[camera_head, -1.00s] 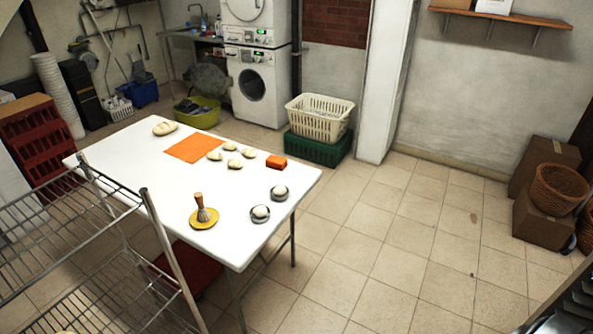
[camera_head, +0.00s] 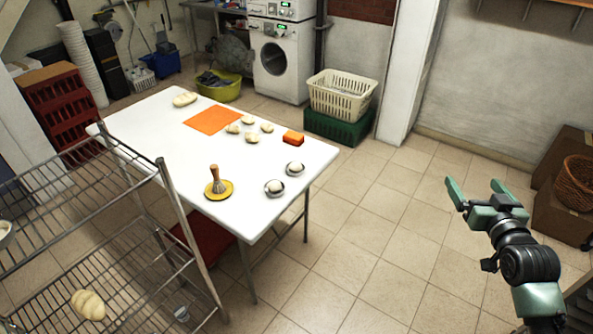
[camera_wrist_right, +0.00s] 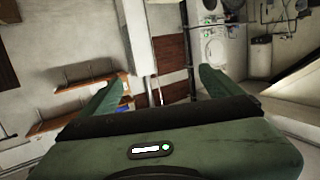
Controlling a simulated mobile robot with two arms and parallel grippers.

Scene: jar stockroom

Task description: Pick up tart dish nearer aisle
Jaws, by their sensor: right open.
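Two small round grey tart dishes stand near the right end of the white table (camera_head: 150,140), each with a pale dough ball in it. One tart dish (camera_head: 287,170) is nearer the back, the other tart dish (camera_head: 267,190) nearer the front. My right gripper (camera_head: 473,184) is raised over the floor, well right of the table. It is open and empty, fingers pointing up and away. Its two green fingers also show apart in the right wrist view (camera_wrist_right: 160,80), where no dish is seen. My left gripper is out of view.
A brush (camera_head: 215,180) stands on a yellow plate (camera_head: 227,193) beside the dishes. An orange block (camera_head: 293,138), an orange sheet (camera_head: 213,120) and dough pieces lie farther back. A wire rack (camera_head: 190,240) stands at front left. Tiled floor right of the table is clear.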

